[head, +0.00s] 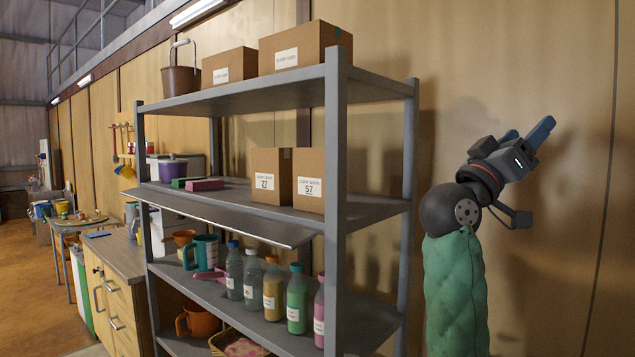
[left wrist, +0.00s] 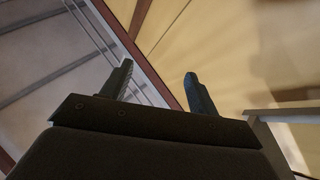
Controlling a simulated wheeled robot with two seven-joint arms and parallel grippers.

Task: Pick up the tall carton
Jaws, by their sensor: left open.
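Two upright brown cartons stand side by side on the middle shelf in the head view: one labelled 27 (head: 270,165) and one labelled 57 (head: 309,172). They look about equally tall, so I cannot tell which is the tall carton. My left gripper (head: 530,130) is raised at the right, beyond the rack's right post and well apart from the cartons. Its blue fingers are open with nothing between them. In the left wrist view the open left gripper (left wrist: 158,78) points at the wall and ceiling, and no carton shows there. My right gripper is not in view.
The grey rack (head: 336,150) has posts and shelf edges around the cartons. Two wider boxes (head: 305,45) and a bucket (head: 182,78) are on top. A flat panel (head: 225,215) juts out at the middle shelf's front. Several bottles (head: 297,300) stand below.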

